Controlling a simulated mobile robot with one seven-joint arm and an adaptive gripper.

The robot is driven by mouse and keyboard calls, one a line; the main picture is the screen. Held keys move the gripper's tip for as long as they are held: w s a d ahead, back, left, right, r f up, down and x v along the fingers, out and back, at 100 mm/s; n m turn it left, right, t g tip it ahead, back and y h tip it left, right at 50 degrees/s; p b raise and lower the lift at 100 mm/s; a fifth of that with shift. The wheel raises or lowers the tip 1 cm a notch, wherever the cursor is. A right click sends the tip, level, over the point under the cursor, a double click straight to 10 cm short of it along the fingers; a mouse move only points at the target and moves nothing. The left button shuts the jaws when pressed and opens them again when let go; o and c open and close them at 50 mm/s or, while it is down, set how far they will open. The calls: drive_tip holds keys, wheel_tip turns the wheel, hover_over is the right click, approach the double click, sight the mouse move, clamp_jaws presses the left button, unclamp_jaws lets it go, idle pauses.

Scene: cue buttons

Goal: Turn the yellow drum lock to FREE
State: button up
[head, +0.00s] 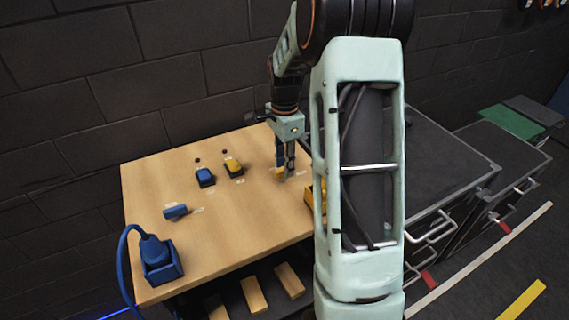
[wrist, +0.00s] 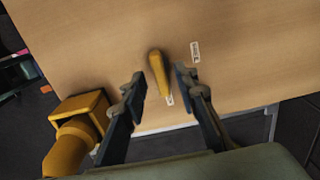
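The yellow drum lock (wrist: 158,72) shows in the wrist view as an elongated yellow handle on the wooden table, its narrow end pointing near a small white label (wrist: 170,100). A second white label (wrist: 195,51) lies to its right; the lettering is too small to read. My gripper (wrist: 160,76) is open, with one finger on each side of the handle and a visible gap on both sides. In the head view my gripper (head: 286,172) points down at the table's right part, hiding most of the yellow lock (head: 279,172).
A yellow socket with plug (wrist: 80,120) stands left of my fingers in the wrist view. On the table (head: 235,225) are a blue lock (head: 176,212), a blue socket with plug and cable (head: 157,258), a blue switch (head: 205,177) and a yellow switch (head: 234,167). The table's middle is clear.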

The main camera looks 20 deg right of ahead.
drive_tip(key=shift+f, duration=0.3)
clamp_jaws()
